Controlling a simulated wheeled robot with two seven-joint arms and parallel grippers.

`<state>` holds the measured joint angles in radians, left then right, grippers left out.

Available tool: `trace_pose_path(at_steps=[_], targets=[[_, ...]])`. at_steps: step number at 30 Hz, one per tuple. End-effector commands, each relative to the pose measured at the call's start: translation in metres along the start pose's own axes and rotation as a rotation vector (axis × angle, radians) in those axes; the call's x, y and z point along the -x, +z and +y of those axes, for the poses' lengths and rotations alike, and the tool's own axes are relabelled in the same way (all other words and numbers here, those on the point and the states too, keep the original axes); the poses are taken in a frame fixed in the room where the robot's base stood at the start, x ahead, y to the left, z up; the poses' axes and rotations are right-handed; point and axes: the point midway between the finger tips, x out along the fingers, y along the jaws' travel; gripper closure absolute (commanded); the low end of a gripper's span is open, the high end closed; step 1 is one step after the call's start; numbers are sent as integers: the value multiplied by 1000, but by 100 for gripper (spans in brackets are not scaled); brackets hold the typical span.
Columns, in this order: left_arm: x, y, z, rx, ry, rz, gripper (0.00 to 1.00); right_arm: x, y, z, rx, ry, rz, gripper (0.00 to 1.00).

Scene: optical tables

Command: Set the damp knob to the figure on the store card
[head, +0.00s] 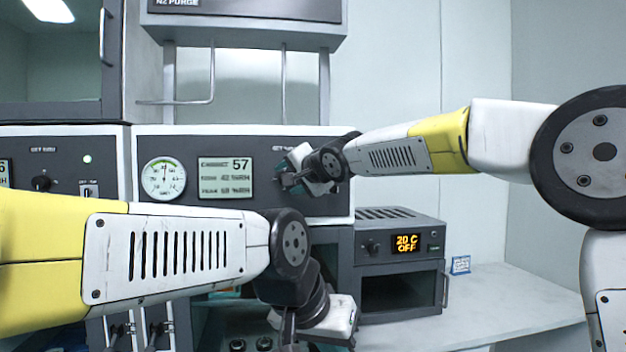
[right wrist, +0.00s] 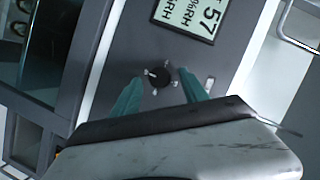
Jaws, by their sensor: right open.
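The damp knob (right wrist: 158,77) is a dark round knob with pale marks, on the grey panel in the right wrist view. In the head view my right gripper and forearm hide it. My right gripper (right wrist: 160,80) is open, its two teal fingers on either side of the knob; I cannot tell whether they touch it. It also shows against the panel in the head view (head: 286,176). A small blue-edged card (head: 460,264) stands on the bench at the right; its writing is too small to read. My left gripper (head: 312,335) is low in front, its fingers mostly out of view.
The panel display (head: 226,178) reads 57 on top, with smaller %RH lines below. A round dial gauge (head: 163,178) is left of it. Another knob (head: 41,183) is at far left.

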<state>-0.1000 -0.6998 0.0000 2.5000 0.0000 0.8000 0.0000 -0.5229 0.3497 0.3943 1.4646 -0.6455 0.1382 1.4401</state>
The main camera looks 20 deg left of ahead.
Motion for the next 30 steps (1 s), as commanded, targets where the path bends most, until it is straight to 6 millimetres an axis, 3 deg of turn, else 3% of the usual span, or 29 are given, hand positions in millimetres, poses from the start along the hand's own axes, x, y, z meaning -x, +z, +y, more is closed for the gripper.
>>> trace_pose_path(at_steps=[11,19,30], targets=[[0,0,0,0,0,0,100,-8,0,0,1,1,1,48],[0,0,0,0,0,0,100,-8,0,0,1,1,1,99],[0,0,0,0,0,0,100,-8,0,0,40,17,0,100]])
